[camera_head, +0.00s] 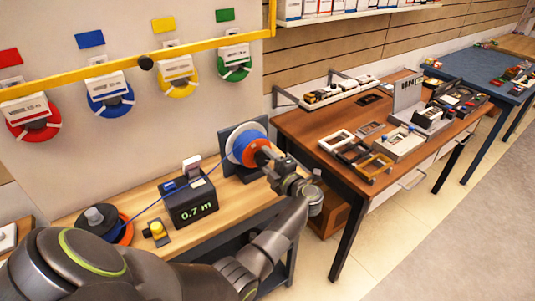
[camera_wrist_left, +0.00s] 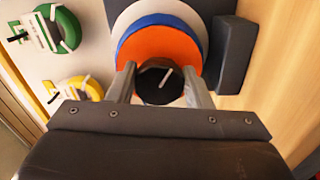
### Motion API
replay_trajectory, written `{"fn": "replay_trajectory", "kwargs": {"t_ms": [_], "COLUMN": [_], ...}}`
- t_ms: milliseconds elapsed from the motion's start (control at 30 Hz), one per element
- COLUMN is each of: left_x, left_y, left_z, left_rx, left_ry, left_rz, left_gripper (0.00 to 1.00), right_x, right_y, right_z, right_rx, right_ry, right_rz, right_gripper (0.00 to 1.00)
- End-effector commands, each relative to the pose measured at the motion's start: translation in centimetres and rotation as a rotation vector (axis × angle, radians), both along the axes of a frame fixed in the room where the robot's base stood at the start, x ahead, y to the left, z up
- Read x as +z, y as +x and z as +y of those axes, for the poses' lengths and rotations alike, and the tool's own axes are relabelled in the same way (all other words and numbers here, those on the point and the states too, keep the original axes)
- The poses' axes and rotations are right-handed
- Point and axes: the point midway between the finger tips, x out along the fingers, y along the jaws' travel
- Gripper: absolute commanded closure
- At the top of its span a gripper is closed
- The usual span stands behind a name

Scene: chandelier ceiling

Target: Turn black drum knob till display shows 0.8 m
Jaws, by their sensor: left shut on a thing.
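The drum (camera_head: 249,144) stands on the wooden bench, with an orange face, a blue ring and a white disc behind it. In the left wrist view the black drum knob (camera_wrist_left: 160,85) with a white pointer line sits at the centre of the orange face (camera_wrist_left: 158,48). My left gripper (camera_wrist_left: 160,88) is shut on the knob, one finger on each side. In the head view my left gripper (camera_head: 272,163) hides the knob. The black display box (camera_head: 192,202) shows "0.7 m" in green. My right gripper is not in view.
A blue line runs from the drum to a grey and orange spool (camera_head: 100,219) on the bench. A yellow button (camera_head: 157,231) stands beside the display. A second table (camera_head: 322,128) stands to the right.

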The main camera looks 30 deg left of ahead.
Motion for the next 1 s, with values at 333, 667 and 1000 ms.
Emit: {"fn": "replay_trajectory", "kwargs": {"t_ms": [333,667,1000], "left_x": [-0.09,-0.24,-0.23], "left_y": [0.01,0.01,-0.01], "left_z": [-0.05,-0.05,-0.03], "left_rx": [-0.002,-0.002,-0.001], "left_ry": [0.05,0.059,0.058], "left_rz": [0.124,0.146,0.144], "left_gripper": [0.77,0.77,0.38], "right_x": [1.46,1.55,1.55], "right_y": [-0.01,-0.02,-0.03], "right_z": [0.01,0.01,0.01], "right_rx": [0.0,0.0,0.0], "right_ry": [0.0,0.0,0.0], "right_rz": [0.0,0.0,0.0], "right_gripper": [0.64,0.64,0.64]}}
